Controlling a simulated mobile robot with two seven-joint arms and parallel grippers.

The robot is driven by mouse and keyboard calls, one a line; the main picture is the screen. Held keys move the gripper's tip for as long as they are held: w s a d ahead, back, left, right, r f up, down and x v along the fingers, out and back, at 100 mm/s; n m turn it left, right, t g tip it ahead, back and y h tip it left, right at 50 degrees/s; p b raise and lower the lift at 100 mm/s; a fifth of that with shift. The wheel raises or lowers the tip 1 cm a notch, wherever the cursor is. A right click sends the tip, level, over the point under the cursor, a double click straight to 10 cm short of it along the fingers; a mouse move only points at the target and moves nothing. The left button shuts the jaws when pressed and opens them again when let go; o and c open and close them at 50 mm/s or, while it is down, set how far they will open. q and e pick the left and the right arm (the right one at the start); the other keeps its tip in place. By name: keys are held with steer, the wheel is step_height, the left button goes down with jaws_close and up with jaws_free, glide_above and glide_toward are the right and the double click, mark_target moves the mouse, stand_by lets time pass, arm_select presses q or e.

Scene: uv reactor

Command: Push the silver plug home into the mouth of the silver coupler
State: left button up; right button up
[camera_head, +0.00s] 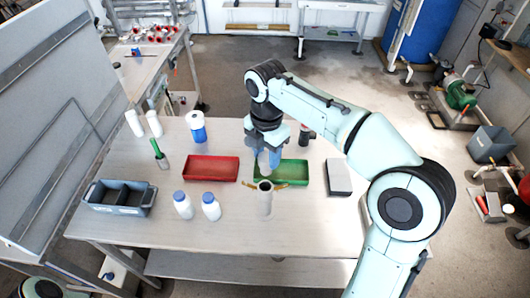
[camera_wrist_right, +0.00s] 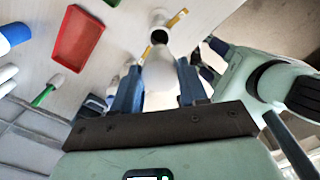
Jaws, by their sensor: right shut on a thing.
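The silver coupler (camera_head: 265,205) stands upright on the table, its dark round mouth facing up and brass levers at its sides. In the right wrist view the coupler (camera_wrist_right: 159,19) shows its dark mouth just beyond the plug. My right gripper (camera_head: 269,158) points down above the coupler, with blue fingers shut on the silver plug (camera_wrist_right: 160,72). The plug (camera_head: 263,166) hangs over the mouth and looks apart from it; the exact gap is hard to tell. My left gripper is in neither view.
A red tray (camera_head: 210,169) lies left of the coupler and a green tray (camera_head: 292,172) behind it to the right. Two white bottles (camera_head: 211,207) stand to the left. A grey block (camera_head: 339,177) lies at right. A divided grey bin (camera_head: 119,198) sits at the left edge.

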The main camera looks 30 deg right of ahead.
mark_target(266, 157)
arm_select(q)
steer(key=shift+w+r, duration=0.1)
arm_select(e)
steer(key=shift+r, duration=0.1)
steer(key=shift+w+f, duration=0.1)
steer(key=shift+f, duration=0.6)
steer(key=shift+s+f+b, duration=0.2)
steer(key=shift+f+b, duration=0.5)
steer(key=shift+f, duration=0.5)
steer(key=shift+f+b, duration=0.3)
steer(key=shift+f, duration=0.45)
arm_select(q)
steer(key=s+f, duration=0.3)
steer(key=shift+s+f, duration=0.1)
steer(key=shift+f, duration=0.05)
arm_select(e)
steer(key=shift+w+f, duration=0.15)
steer(key=shift+f, duration=0.2)
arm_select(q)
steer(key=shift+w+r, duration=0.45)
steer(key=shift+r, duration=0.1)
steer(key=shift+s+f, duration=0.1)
arm_select(e)
steer(key=shift+f, duration=0.1)
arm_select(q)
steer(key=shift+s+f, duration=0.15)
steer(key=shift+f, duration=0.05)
arm_select(e)
steer(key=shift+f, duration=0.35)
